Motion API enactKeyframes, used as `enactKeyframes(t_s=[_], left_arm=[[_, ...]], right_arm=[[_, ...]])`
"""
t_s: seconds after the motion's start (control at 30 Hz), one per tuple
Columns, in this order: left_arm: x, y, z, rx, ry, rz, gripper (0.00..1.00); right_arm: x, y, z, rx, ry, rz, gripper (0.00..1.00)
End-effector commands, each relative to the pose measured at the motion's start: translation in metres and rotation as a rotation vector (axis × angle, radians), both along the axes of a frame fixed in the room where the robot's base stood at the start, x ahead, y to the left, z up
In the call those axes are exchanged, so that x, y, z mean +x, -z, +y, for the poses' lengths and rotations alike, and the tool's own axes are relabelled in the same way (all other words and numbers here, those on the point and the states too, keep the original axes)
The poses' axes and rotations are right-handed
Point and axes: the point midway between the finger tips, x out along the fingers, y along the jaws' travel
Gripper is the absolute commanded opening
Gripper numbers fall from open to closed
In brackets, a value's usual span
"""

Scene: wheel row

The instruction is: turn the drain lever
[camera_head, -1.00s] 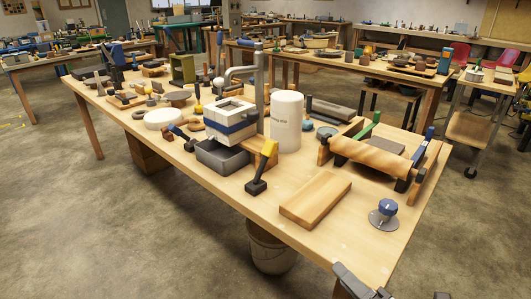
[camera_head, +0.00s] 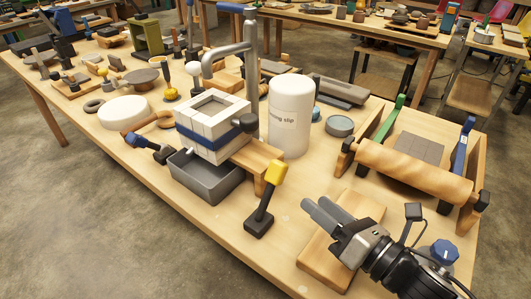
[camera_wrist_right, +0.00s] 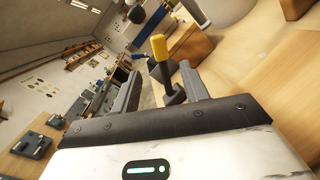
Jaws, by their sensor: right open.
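A lever with a black stem, a yellow grip and a black base, which I take for the drain lever (camera_head: 264,205), stands at the table's front edge. It leans, with the yellow grip up and to the right. My right gripper (camera_head: 322,208) is open and empty, to the right of the lever and apart from it, above a wooden board (camera_head: 318,262). In the right wrist view the lever (camera_wrist_right: 161,62) shows beyond and between the two spread fingers. My left gripper is out of view.
A white block with a blue band (camera_head: 213,135) sits over a grey tray (camera_head: 205,181) left of the lever. A white cylinder (camera_head: 290,128) stands behind. A blue knob (camera_head: 443,252) lies near my right wrist, and a wooden roller (camera_head: 415,172) lies behind it.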

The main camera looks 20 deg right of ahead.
Motion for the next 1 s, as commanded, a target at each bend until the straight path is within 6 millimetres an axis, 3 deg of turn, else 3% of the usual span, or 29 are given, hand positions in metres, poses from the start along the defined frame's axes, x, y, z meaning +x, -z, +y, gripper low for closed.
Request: enactKeyframes(t_s=[0.17,0.6,0.8,1.0], left_arm=[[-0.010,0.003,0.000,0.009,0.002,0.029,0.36],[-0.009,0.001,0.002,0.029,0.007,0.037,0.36],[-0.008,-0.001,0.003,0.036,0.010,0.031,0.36],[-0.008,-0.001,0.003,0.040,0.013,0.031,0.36]], right_arm=[[0.029,-0.003,0.012,0.000,0.000,-0.005,0.45],[0.108,-0.003,0.049,0.001,-0.001,-0.003,0.45],[0.128,-0.001,0.058,0.000,-0.001,-0.001,0.45],[0.133,0.000,0.061,0.000,-0.001,0.002,0.45]])
